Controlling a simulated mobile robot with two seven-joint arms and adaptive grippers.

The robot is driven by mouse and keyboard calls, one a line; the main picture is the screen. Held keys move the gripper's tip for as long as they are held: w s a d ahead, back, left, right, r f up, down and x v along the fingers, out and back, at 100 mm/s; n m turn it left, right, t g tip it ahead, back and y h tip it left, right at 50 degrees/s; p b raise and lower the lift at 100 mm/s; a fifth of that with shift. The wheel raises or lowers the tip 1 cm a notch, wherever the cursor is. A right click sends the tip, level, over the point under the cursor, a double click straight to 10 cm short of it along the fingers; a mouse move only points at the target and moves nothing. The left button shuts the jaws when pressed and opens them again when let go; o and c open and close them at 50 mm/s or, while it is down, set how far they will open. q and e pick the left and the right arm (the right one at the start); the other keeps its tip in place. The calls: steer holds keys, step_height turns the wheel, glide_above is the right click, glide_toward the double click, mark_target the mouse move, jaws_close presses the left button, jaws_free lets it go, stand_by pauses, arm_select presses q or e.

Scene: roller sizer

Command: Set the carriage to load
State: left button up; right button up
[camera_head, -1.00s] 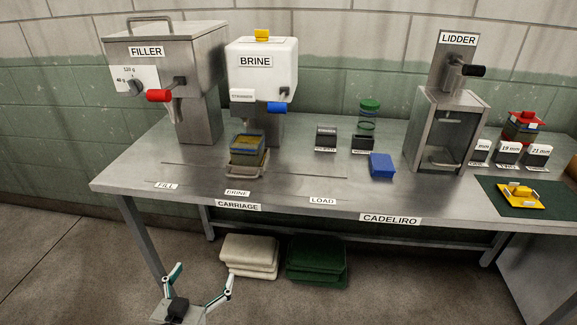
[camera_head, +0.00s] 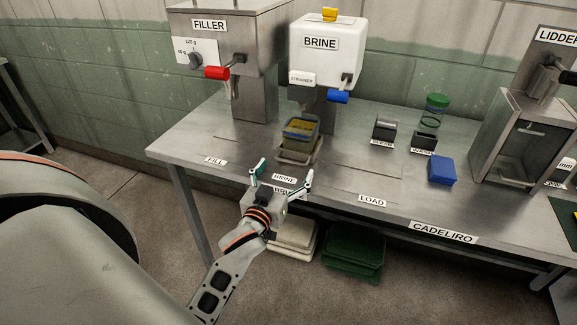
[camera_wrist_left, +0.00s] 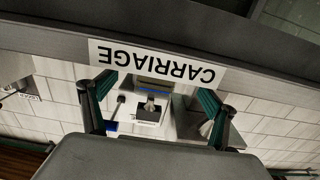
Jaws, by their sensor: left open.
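The carriage (camera_head: 292,157) sits on its track at the BRINE label (camera_head: 284,179), below the brine dispenser, with a light handle loop at its front. It bears a clear container (camera_head: 301,128) with yellowish contents. The LOAD label (camera_head: 372,201) is further right along the bench edge. My left gripper (camera_head: 282,176) is open and empty at the front edge of the bench, in front of the carriage and apart from it. In the left wrist view its fingers (camera_wrist_left: 155,90) stand apart, with the CARRIAGE label (camera_wrist_left: 155,64) upside down. My right gripper is not in view.
The filler (camera_head: 250,60) and white brine dispenser (camera_head: 327,55) stand behind the track. A blue block (camera_head: 441,170), two small dark holders and the lidder (camera_head: 520,135) are to the right. The track toward LOAD looks clear. Stacked crates (camera_head: 353,250) lie under the bench.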

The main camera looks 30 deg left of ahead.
arm_select(q)
steer(key=shift+x, duration=0.75)
steer(key=shift+w, duration=0.1)
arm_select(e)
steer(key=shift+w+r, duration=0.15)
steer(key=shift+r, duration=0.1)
